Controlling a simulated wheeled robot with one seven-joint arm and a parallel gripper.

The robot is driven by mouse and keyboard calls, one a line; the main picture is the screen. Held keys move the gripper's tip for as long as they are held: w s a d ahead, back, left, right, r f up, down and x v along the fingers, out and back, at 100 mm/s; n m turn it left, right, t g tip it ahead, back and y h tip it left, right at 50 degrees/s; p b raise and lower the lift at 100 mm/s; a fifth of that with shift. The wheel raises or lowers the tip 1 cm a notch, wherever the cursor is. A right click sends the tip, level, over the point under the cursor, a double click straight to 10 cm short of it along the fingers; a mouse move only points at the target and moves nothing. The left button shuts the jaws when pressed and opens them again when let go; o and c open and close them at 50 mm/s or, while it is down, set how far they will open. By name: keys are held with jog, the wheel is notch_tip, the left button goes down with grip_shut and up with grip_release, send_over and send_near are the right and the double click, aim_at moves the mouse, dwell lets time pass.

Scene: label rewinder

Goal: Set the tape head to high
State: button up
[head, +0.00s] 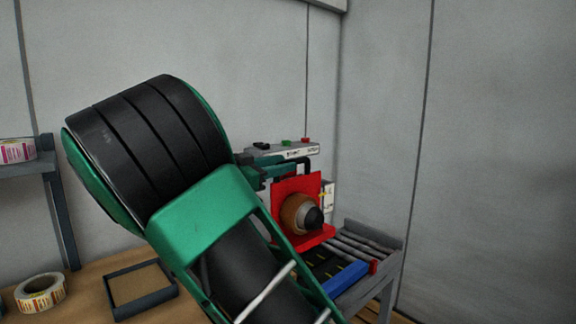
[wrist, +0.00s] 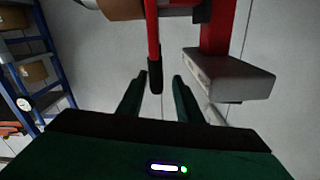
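The label rewinder carries a red plate (head: 283,190) with a brown roll and dark cone on its front. In the wrist view a thin red lever with a black grip (wrist: 155,76) hangs down; I take it to be part of the tape head, but cannot tell its setting. My gripper (wrist: 157,97) is open, with its two green fingers apart on either side of the black grip's lower end. I cannot tell whether either finger touches it. In the head view my gripper (head: 271,167) is beside the machine's upper part, and my arm hides much of the machine's left side.
A control panel (head: 285,151) with green and red buttons stands behind the gripper. A grey block (wrist: 229,76) on a red post is close right of the fingers. A roller conveyor (head: 365,243) is at right. A label roll (head: 40,292) and a tray (head: 139,290) lie left.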

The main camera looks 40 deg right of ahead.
jog(key=a, duration=0.5)
jog(key=shift+f, duration=0.1)
dwell(0.4)
